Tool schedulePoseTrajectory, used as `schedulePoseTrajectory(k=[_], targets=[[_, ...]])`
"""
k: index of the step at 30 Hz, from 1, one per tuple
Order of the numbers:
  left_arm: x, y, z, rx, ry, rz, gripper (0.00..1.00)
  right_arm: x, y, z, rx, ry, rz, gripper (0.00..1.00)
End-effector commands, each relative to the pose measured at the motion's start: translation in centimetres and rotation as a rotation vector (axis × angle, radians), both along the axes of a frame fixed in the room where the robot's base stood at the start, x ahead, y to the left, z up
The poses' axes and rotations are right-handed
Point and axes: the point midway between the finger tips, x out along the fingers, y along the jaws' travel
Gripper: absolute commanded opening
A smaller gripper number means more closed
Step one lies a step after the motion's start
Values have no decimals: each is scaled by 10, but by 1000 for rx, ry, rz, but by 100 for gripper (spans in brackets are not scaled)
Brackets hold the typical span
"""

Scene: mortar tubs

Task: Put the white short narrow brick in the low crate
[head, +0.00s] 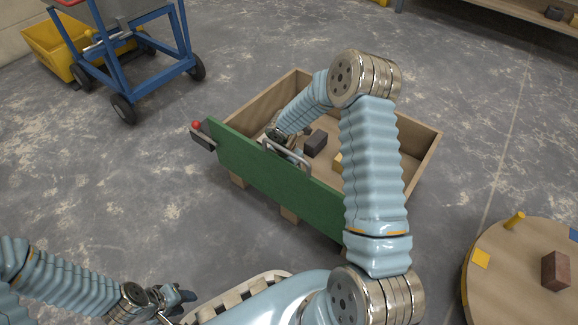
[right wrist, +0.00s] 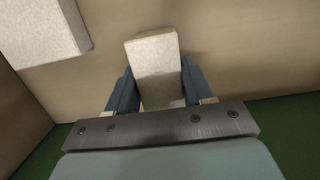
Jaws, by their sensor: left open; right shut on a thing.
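The low crate (head: 423,148) is an open wooden box with a green front panel, in the middle of the head view. My right arm reaches over it, and my right gripper (head: 287,150) is inside, behind the green panel and partly hidden. In the right wrist view my right gripper (right wrist: 158,98) is shut on a small white brick (right wrist: 154,60), held between its two fingers above the crate's wooden floor. I cannot tell whether the brick touches the floor. My left gripper (head: 172,300) is open and empty at the lower left, outside the crate.
Another white block (right wrist: 42,30) is beside the held brick. A dark brick (head: 315,143) and a yellow piece (head: 338,163) lie in the crate. A round table (head: 505,290) with a brown brick (head: 555,271) stands right. A blue trolley (head: 118,62) stands back left.

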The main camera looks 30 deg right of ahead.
Motion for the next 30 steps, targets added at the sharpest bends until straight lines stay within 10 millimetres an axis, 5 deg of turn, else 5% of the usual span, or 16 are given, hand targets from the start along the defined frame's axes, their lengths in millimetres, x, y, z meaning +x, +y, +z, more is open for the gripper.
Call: schedulePoseTrajectory(k=[1, 2, 7, 19, 30], targets=[[0, 0, 0, 0, 0, 0, 43, 0, 0, 0, -1, -1, 0, 4], [0, 0, 0, 0, 0, 0, 43, 1, 0, 0, -1, -1, 0, 54], [0, 0, 0, 0, 0, 0, 43, 0, 0, 0, -1, -1, 0, 80], [0, 0, 4, 0, 1, 0, 43, 0, 1, 10, -1, -1, 0, 81], [-1, -1, 32, -2, 6, -4, 43, -5, 12, 95, -1, -3, -2, 81]])
